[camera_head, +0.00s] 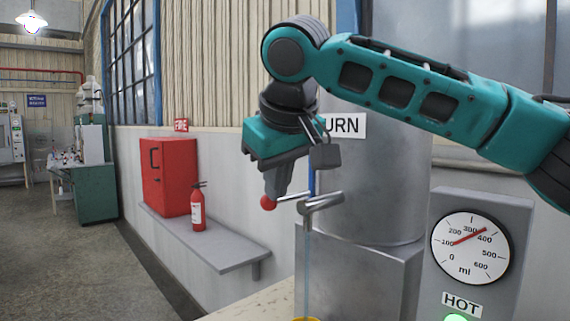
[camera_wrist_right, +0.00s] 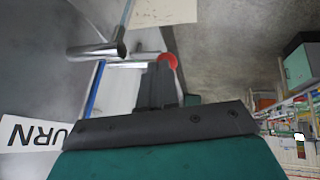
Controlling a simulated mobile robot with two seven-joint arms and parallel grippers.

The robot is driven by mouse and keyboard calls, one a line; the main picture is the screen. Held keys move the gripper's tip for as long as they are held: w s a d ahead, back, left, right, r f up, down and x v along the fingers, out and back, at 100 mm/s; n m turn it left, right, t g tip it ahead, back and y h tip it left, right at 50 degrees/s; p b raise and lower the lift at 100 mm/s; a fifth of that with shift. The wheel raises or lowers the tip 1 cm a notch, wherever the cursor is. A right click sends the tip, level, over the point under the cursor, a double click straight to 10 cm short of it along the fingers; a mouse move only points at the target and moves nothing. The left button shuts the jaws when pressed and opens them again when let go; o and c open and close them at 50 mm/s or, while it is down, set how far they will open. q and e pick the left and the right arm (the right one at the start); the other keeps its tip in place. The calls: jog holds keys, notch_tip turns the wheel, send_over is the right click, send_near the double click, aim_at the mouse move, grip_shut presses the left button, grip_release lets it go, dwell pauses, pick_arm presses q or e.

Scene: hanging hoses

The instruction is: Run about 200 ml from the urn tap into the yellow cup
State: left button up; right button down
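The urn (camera_head: 370,190) is a grey metal cylinder on a square base. Its tap (camera_head: 322,203) has a lever ending in a red knob (camera_head: 268,202). My right gripper (camera_head: 272,194) points down at the knob, fingers together; it shows no gap in the wrist view (camera_wrist_right: 160,75), with the red knob (camera_wrist_right: 168,61) at the fingertips. A thin bluish stream (camera_head: 307,265) runs straight down from the tap to the yellow cup (camera_head: 306,319), of which only the rim shows. The water level inside is hidden. My left gripper is out of view.
A round ml dial (camera_head: 470,260) has its red needle tip between 300 and 400. Below it are a HOT label (camera_head: 461,304) and green light (camera_head: 456,318). A wall shelf (camera_head: 215,240) holds a red box (camera_head: 168,178) and an extinguisher (camera_head: 198,210).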

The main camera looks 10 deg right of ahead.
jog(key=shift+s+a+f+n+t+h+b, duration=0.15)
jog(key=shift+f+n+t+h+b, duration=0.15)
jog(key=shift+f+t+h, duration=0.45)
jog(key=shift+a+f+n+t+h+b, duration=0.15)
jog(key=shift+f+n+t+h+b, duration=0.15)
jog(key=shift+f+t+h, duration=0.45)
jog(key=shift+r+h, duration=0.2)
jog(key=shift+h, duration=0.1)
jog(key=shift+d, duration=0.1)
dwell(1.7)
dwell(0.5)
jog(key=v, duration=1.3)
jog(key=shift+r, duration=0.15)
